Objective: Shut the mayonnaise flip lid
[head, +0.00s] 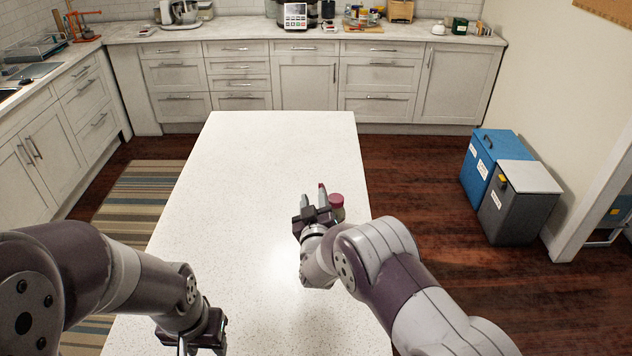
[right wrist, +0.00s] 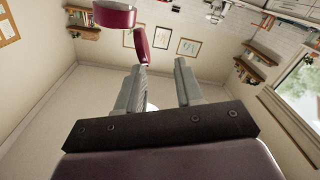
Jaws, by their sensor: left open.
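The mayonnaise bottle stands near the right edge of the white island, largely hidden behind my right arm. Its dark red cap (head: 336,200) shows just right of my right gripper (head: 314,196). The flip lid (head: 322,186) is a small red piece raised by the fingertips. In the right wrist view the lid (right wrist: 141,46) hangs open beside the round cap (right wrist: 114,15), close to the tip of the left-hand finger; I cannot tell whether they touch. My right gripper is open, with nothing between its fingers. My left gripper (head: 203,346) is open and empty low over the island's near left.
The white island top (head: 250,170) is otherwise clear. Striped rug (head: 140,200) lies on the floor to the left. Back counters hold appliances, well away.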

